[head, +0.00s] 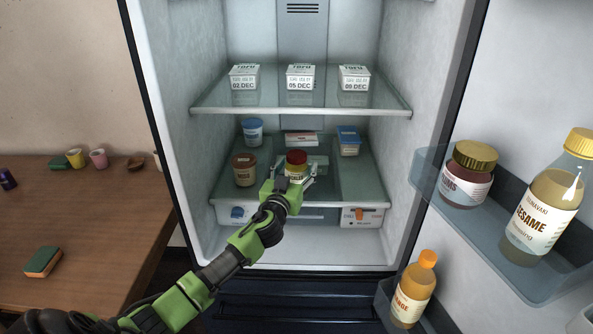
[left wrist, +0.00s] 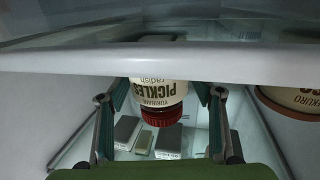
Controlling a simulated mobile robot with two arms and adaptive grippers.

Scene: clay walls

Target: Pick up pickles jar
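The pickles jar (head: 296,160), with a red lid and a pale label, stands on the fridge's lower glass shelf near its front. In the left wrist view the jar (left wrist: 160,92) appears upside down, with "PICKLES radish" readable. My left gripper (head: 297,178) reaches in from the front, its fingers on both sides of the jar. In the left wrist view the left gripper (left wrist: 162,100) is open around the jar. A gap shows on the right side; contact on the left side is unclear. My right gripper is not in view.
A brown-lidded jar (head: 244,170) stands close left of the pickles. A blue-lidded cup (head: 252,132) and flat boxes stand behind. The upper shelf (head: 300,105) with tofu boxes is above. The open door at right holds a gold-lidded jar (head: 467,180) and bottles.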

